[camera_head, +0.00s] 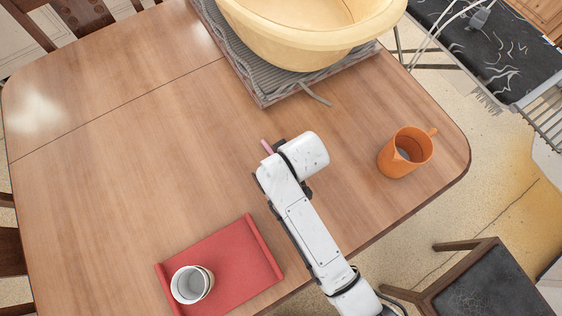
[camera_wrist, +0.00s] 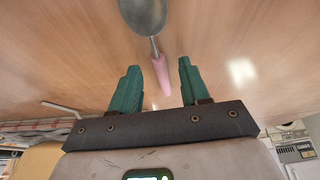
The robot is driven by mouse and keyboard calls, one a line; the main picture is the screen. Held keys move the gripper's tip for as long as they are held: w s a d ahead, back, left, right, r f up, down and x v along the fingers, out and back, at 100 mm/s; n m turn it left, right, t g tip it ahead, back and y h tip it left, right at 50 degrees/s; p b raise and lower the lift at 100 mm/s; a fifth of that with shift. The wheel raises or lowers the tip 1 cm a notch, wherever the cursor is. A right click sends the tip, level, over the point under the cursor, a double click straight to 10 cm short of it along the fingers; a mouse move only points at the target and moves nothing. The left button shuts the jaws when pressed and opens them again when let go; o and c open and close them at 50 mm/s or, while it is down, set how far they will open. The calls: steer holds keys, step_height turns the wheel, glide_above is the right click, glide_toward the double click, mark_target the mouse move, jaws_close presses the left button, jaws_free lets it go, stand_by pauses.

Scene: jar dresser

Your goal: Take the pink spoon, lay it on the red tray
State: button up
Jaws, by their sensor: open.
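The pink spoon (camera_wrist: 160,70) has a grey metal bowl and a pink handle. In the wrist view its bowl is at the top, and its handle shows between the two green fingers of my gripper (camera_wrist: 159,68). The fingers are apart and not closed on it. In the head view only a short pink bit of the spoon (camera_head: 266,146) shows beside my wrist; the rest is hidden by my arm. The red tray (camera_head: 241,252) lies on the table at the lower left of my arm, with raised edges on two sides.
A white cup (camera_head: 190,285) stands on the tray's lower left part. An orange mug (camera_head: 405,153) stands right of my arm. A large yellow basin (camera_head: 305,48) sits on a grey ridged mat (camera_head: 265,82) at the back. The left of the wooden table (camera_head: 110,160) is clear.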

steer(key=shift+w+a+f, duration=0.1)
steer(key=shift+f, duration=0.25)
jaws_close()
